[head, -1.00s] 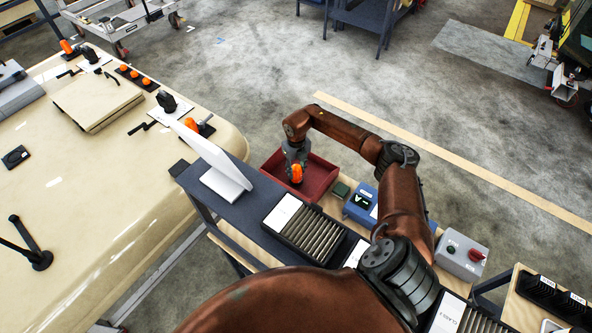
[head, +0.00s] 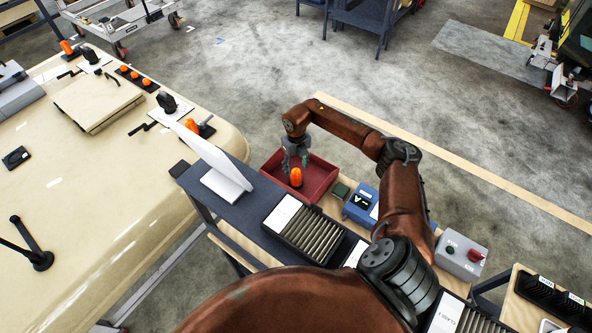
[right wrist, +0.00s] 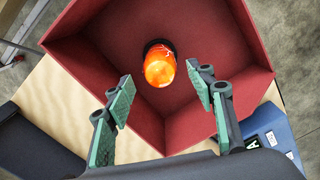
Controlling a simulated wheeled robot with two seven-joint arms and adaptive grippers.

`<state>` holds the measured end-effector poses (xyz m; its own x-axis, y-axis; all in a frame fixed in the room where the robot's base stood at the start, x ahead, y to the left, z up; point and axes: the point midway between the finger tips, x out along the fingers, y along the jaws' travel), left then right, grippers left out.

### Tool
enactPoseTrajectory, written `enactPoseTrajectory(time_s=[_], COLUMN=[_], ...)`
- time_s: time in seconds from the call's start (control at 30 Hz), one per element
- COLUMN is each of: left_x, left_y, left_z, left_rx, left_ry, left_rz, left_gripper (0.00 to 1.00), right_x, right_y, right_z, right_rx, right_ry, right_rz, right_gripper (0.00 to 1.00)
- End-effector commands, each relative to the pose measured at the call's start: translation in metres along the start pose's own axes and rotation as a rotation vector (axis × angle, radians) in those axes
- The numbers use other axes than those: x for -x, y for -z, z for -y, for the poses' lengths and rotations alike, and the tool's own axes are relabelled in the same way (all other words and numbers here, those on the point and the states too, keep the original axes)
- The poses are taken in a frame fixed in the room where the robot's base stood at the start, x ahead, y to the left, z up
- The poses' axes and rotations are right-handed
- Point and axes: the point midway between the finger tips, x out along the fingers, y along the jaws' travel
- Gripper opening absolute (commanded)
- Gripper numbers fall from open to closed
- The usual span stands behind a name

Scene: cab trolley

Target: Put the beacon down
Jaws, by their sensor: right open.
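In the right wrist view the beacon (right wrist: 160,66) shows against the tray's red floor (right wrist: 110,32), apart from both fingers. My right gripper (head: 296,160) is above the tray, open and empty. Its green-padded fingers (right wrist: 165,100) are spread wide, with the beacon beyond and between them in the right wrist view. My left gripper is not in view.
A white panel (head: 225,186) and a slotted rack (head: 300,231) stand in front. A cream vehicle top (head: 90,190) with several orange beacons is at left.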

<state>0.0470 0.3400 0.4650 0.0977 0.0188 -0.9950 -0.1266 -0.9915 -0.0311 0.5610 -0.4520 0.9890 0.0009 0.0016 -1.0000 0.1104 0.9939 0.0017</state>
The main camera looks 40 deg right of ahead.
Motion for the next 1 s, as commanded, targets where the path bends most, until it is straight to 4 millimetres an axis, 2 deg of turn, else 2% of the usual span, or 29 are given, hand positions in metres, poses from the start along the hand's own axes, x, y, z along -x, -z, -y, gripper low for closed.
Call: enactPoseTrajectory(time_s=[0.03, 0.3, 0.5, 0.67, 1.0], left_x=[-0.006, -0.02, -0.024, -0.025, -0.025], left_y=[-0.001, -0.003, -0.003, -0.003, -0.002], left_z=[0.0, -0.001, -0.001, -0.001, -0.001], left_rx=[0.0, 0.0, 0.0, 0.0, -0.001], left_ry=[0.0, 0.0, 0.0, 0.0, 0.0], left_rz=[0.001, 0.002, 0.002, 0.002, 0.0], left_gripper=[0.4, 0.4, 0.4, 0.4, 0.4], right_x=[0.009, 0.067, 0.094, 0.101, 0.102], right_y=[0.0, 0.0, 0.0, 0.001, 0.001], right_z=[0.002, 0.001, 0.0, 0.001, 0.0], right_rx=[0.002, 0.0, 0.001, 0.0, 0.0], right_ry=[0.004, 0.003, 0.001, 0.002, 0.001], right_rz=[0.002, 0.001, 0.0, -0.002, -0.002], right_gripper=[0.5, 0.5, 0.5, 0.5, 0.5])
